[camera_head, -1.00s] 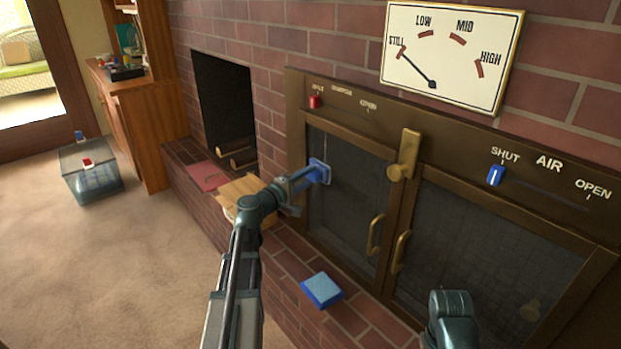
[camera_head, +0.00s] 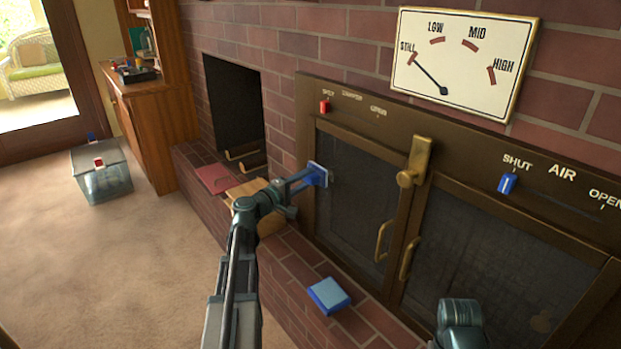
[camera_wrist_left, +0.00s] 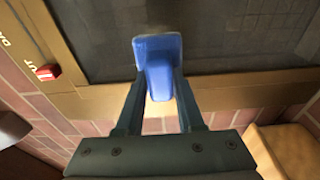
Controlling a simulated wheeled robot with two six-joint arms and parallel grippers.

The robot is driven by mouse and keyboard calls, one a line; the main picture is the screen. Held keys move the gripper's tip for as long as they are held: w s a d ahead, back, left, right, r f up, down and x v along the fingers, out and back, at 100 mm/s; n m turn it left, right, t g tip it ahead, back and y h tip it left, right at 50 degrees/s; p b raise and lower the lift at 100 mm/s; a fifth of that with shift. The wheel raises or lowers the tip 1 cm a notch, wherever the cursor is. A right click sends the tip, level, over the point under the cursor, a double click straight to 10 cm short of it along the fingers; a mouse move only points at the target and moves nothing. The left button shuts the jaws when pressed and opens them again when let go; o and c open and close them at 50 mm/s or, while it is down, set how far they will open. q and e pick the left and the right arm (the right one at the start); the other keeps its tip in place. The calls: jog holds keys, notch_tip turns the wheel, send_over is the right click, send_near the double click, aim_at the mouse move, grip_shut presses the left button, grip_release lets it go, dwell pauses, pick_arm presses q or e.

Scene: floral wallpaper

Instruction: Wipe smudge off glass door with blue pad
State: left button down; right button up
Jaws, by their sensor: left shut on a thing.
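My left gripper (camera_head: 303,182) is shut on the handle of a blue pad (camera_head: 319,173). The pad is at the left edge of the left glass door (camera_head: 350,200), near its frame; I cannot tell whether it touches the glass. The pad also shows between the fingers in the left wrist view (camera_wrist_left: 158,62), in front of the dark pane. A small grey patch shows just right of the pad, unclear. A faint brownish mark (camera_head: 540,320) is low on the right glass door (camera_head: 480,255). Part of my right arm shows at the bottom; its fingertips are out of view.
A light blue block (camera_head: 328,295) lies on the brick hearth (camera_head: 300,262). Brass handles (camera_head: 383,240) and a brass latch (camera_head: 413,170) stick out from the doors. A red slider (camera_head: 324,106) and blue slider (camera_head: 507,183) sit above. A glass box (camera_head: 103,178) stands on the carpet.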

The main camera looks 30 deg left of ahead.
pick_arm(q)
jog(key=shift+a+v, duration=0.15)
jog(key=shift+v, duration=0.85)
jog(key=shift+a+v, duration=0.1)
jog(key=shift+v, duration=0.95)
jog(key=v, duration=0.2)
jog(key=shift+s+a, duration=0.3)
jog(key=shift+a, duration=0.05)
jog(key=shift+d+x, duration=0.25)
jog(key=shift+x, duration=1.5)
jog(key=shift+d+x, duration=0.25)
jog(key=shift+x, duration=1.5)
jog(key=shift+x, duration=0.9)
jog(key=shift+s+d, duration=0.1)
jog(key=shift+d, duration=0.1)
